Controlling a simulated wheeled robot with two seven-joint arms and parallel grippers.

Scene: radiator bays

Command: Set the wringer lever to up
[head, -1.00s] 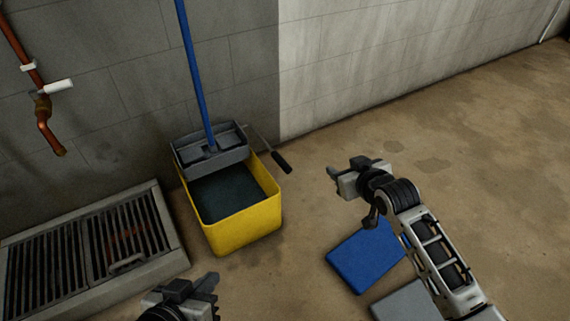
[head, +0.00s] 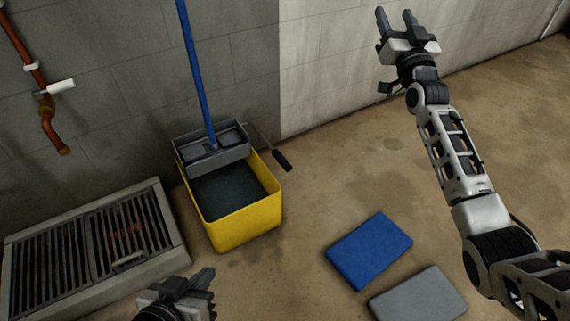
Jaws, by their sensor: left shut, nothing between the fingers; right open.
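The wringer lever (head: 272,152) is a thin rod with a black grip on the right side of the grey wringer (head: 214,158). It slopes down to the right, its grip end low beside the bucket rim. The wringer sits on the back of the yellow bucket (head: 248,222), which holds dark water. A blue mop handle (head: 193,75) rises from the wringer. My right gripper (head: 396,18) is open and empty, raised high at the upper right, well apart from the lever. My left gripper (head: 210,290) is shut and empty at the bottom, in front of the bucket.
A floor drain with a metal grate (head: 75,250) lies left of the bucket. A copper pipe with a white-handled tap (head: 45,95) runs down the wall. A blue pad (head: 368,250) and a grey pad (head: 418,297) lie on the floor at right.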

